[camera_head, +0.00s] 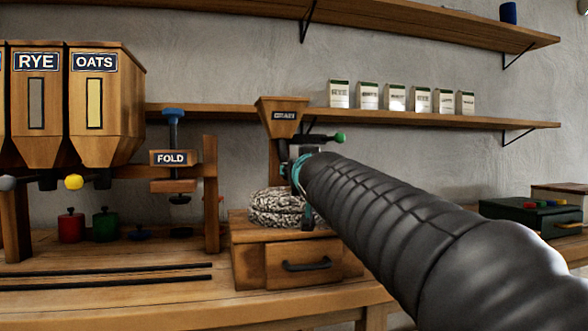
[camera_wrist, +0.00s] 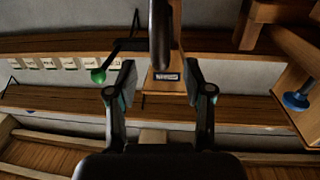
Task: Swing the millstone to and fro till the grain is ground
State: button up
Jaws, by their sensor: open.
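The speckled grey millstone (camera_head: 282,207) lies on a wooden mill box with a drawer (camera_head: 290,265), below a wooden grain hopper (camera_head: 282,104). A dark arm with a green knob (camera_head: 340,137) sticks out to the right beside the hopper; the knob also shows in the wrist view (camera_wrist: 98,76), just outside the left finger. My gripper (camera_head: 299,172) is by the millstone's right side, partly hidden behind my arm. In the wrist view its fingers (camera_wrist: 160,90) are apart. A dark upright bar (camera_wrist: 160,35) shows at the top between them; I cannot tell whether they touch it.
Rye (camera_head: 36,95) and oats (camera_head: 98,95) bins and a fold press (camera_head: 171,158) with a blue knob stand left. Two dark rods (camera_head: 110,274) lie on the bench. Shelves with small cartons (camera_head: 395,97) are behind. A dark green box (camera_head: 530,213) is right.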

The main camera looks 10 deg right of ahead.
jog(key=s, duration=0.6)
jog(key=shift+s+a, duration=0.2)
jog(key=shift+a, duration=0.05)
